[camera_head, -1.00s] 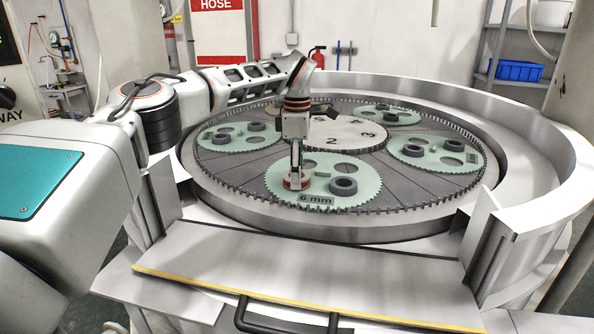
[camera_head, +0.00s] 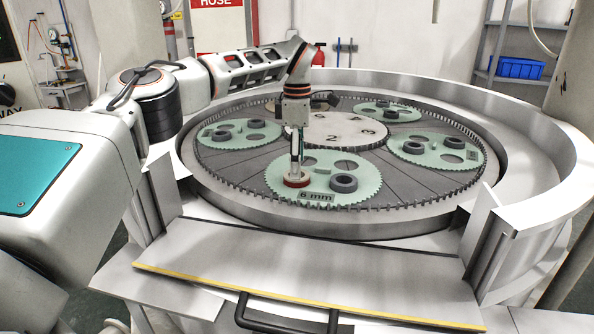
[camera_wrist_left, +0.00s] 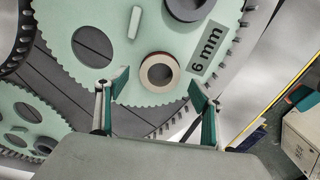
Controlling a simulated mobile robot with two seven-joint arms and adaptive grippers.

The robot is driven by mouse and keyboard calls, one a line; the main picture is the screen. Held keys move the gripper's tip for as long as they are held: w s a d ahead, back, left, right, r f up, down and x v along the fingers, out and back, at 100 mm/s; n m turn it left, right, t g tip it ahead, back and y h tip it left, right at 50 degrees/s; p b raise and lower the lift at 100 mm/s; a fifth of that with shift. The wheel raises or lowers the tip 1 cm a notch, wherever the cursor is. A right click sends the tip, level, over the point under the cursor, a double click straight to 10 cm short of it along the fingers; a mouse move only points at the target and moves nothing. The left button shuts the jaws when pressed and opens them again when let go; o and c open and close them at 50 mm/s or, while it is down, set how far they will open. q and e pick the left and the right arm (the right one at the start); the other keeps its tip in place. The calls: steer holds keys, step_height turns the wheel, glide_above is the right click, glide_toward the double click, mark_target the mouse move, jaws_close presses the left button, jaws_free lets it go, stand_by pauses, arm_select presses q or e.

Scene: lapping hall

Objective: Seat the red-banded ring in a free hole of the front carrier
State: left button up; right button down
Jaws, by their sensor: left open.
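The red-banded ring (camera_head: 296,182) is at the left hole of the front carrier (camera_head: 330,200), the green toothed disc with the 6 mm label. Its red side shows in the head view; how deep it sits I cannot tell. In the left wrist view the ring (camera_wrist_left: 146,76) lies flat on the carrier (camera_wrist_left: 62,20), just beyond my fingertips. My left gripper (camera_head: 295,172) is above the ring, its open fingers (camera_wrist_left: 158,84) spread wider than the ring in the wrist view. A dark ring (camera_head: 343,183) lies on the same carrier, to the right. My right gripper is out of view.
Other green carriers (camera_head: 440,163) with dark rings lie around the numbered centre plate (camera_head: 345,143). A raised metal rim (camera_head: 540,170) surrounds the table. A flat panel with a yellow edge (camera_head: 300,258) lies in front. A striped opening (camera_wrist_left: 92,46) in the front carrier appears empty.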

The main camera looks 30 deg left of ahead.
arm_select(q)
step_height(320, 180, up, 9)
stand_by(0.3)
steer(key=shift+s, duration=0.1)
stand_by(0.4)
